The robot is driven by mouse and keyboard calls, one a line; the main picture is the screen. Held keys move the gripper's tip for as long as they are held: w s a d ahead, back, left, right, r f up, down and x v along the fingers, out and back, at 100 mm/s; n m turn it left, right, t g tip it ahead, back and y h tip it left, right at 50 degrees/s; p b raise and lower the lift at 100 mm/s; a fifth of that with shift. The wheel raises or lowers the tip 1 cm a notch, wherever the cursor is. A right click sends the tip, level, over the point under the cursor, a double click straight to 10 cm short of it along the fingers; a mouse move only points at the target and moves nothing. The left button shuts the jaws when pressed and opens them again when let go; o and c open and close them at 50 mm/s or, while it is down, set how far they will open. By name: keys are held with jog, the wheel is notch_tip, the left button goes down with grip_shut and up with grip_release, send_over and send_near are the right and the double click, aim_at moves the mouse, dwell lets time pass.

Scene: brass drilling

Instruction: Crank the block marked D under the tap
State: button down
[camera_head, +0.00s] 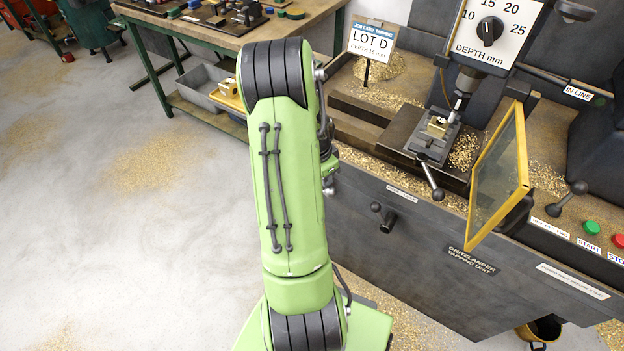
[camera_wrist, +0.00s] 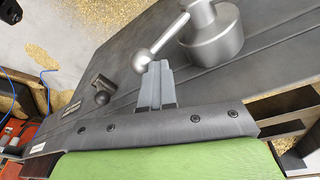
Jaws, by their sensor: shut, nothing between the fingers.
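In the head view, a brass block (camera_head: 437,127) sits in the grey vise (camera_head: 432,145) on the machine bed, close below the tap spindle (camera_head: 461,100); its marking is not legible. A sign reading LOT D (camera_head: 370,42) stands behind to the left. In the wrist view, a bright metal crank (camera_wrist: 210,38) has a round hub and an arm ending in a ball. My gripper (camera_wrist: 158,68) is shut and empty, its tips close beside that ball; contact cannot be told. My arm hides the gripper and this crank in the head view.
A yellow-framed guard (camera_head: 498,175) stands right of the vise. A dark ball lever (camera_head: 385,217) sticks out of the machine front, and another ball handle (camera_head: 437,193) hangs before the vise. Start and stop buttons are at right.

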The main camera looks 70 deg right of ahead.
jog(key=shift+s+a+f+t+b, duration=0.1)
jog(key=shift+s+f+t+b, duration=0.6)
jog(key=shift+s+f+b, duration=0.25)
jog(key=shift+s+a+f+b, duration=0.15)
jog(key=shift+s+f+b, duration=0.6)
jog(key=shift+b, duration=0.5)
jog(key=shift+r, duration=0.1)
notch_tip(320, 180, up, 13)
jog(key=s+p, duration=0.1)
jog(key=p, duration=0.4)
jog(key=shift+a, duration=0.25)
